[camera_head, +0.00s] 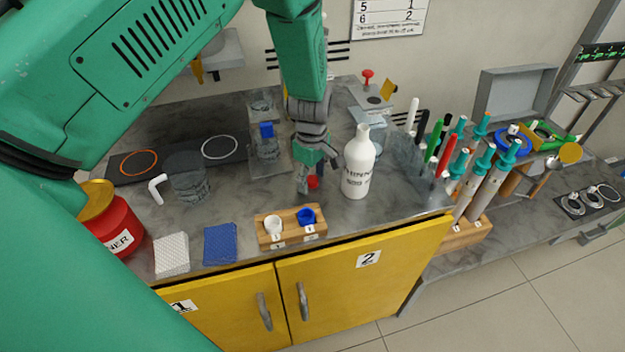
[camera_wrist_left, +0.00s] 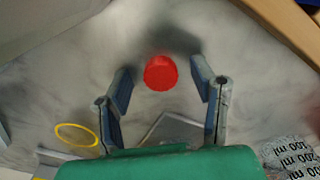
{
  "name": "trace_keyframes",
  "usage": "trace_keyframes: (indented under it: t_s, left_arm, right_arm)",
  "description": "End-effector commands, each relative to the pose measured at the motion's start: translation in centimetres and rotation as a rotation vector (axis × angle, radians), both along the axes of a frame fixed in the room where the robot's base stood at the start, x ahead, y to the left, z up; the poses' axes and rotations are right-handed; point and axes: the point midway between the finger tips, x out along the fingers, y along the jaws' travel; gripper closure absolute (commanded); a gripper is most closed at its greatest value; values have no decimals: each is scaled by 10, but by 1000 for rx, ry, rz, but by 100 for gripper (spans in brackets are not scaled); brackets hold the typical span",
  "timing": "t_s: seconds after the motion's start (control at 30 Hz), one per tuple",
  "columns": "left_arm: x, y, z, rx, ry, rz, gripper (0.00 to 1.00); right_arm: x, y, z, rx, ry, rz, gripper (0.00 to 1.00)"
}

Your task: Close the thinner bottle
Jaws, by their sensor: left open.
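The white bottle (camera_head: 358,165) stands upright on the grey bench, with dark lettering on its front that I read only in part. Its narrow neck is white and bare at the top. A small round red cap (camera_head: 313,182) lies on the bench just left of the bottle; it also shows in the left wrist view (camera_wrist_left: 160,73). My left gripper (camera_head: 318,176) points down over the cap. Its fingers are open (camera_wrist_left: 161,80), one on each side of the cap, with gaps to both. Whether the fingertips reach cap height is unclear. My right gripper is out of view.
A wooden block (camera_head: 291,226) with a white and a blue cap stands at the front edge. A glass beaker (camera_head: 188,178) and a red can (camera_head: 115,225) are to the left. A rack of several pens and syringes (camera_head: 470,185) stands right of the bottle.

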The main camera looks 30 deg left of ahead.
Motion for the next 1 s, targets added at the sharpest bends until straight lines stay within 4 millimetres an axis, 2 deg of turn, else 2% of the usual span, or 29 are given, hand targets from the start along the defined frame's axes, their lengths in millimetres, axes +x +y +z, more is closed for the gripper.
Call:
trace_keyframes:
  t_s: [0.07, 0.17, 0.2, 0.23, 0.57, 0.67, 1.0]
  left_arm:
    - [0, 0, 0, 0, 0, 0, 48]
    - [0, 0, 0, 0, 1, 0, 70]
    - [0, 0, 0, 0, 1, 0, 80]
    - [0, 0, 0, 0, 1, 0, 81]
    - [0, 0, 1, 0, 0, 0, 81]
    - [1, 0, 8, 0, -1, 0, 81]
    - [1, 0, 73, 2, -3, 0, 81]
  right_arm:
    - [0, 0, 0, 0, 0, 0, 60]
    - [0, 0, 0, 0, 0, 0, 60]
    - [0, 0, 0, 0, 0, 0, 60]
    - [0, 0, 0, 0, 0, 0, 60]
    - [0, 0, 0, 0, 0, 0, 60]
    - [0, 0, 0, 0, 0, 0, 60]
    - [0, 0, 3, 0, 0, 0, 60]
